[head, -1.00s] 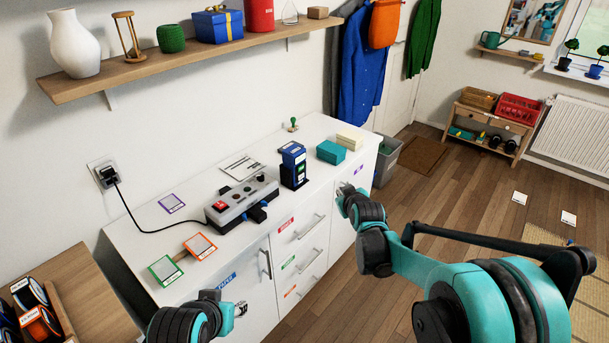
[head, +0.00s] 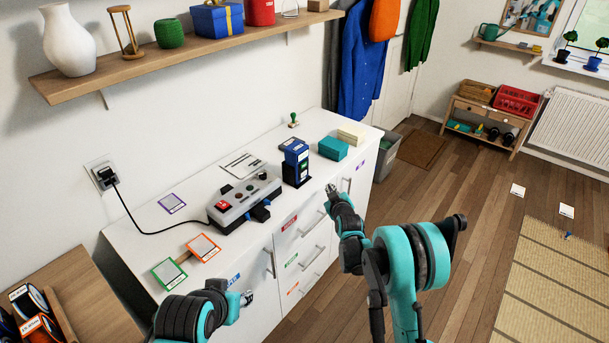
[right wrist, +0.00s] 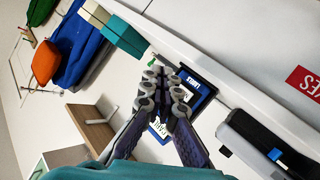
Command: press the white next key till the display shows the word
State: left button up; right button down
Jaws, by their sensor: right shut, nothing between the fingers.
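A small blue and black device (head: 296,163), with what looks like a display, stands upright on the white cabinet top. In the right wrist view the device (right wrist: 197,88) is partly hidden behind my fingers; I cannot make out a white key or read the display word. My right gripper (head: 332,191) is in front of the cabinet, to the right of and below the device in the picture. In the right wrist view my right gripper (right wrist: 163,78) has its fingers together and empty. My left gripper (head: 245,298) is low, before the cabinet front; its fingers are too small to judge.
A grey box with a red switch and buttons (head: 243,201) sits left of the device. Teal (head: 333,148) and cream (head: 351,135) boxes stand to its right. Green (head: 169,274) and orange (head: 203,247) framed cards lie at the left. A shelf (head: 160,52) hangs above.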

aim_at(307, 174)
jog(key=shift+w+a, duration=0.1)
jog(key=w+a, duration=0.1)
jog(key=a, duration=0.1)
jog(key=w+a, duration=0.3)
jog(key=shift+a+p, duration=0.3)
jog(key=shift+w+a, duration=0.5)
jog(key=shift+a, duration=0.15)
jog(key=shift+a, duration=0.1)
dwell(0.8)
jog(key=shift+w+a, duration=0.25)
jog(key=shift+w+a+b, duration=0.25)
jog(key=shift+a+b, duration=0.1)
jog(key=shift+a, duration=0.05)
dwell(0.7)
jog(key=shift+d, duration=0.1)
jog(key=shift+s+d, duration=0.5)
jog(key=shift+d, duration=0.15)
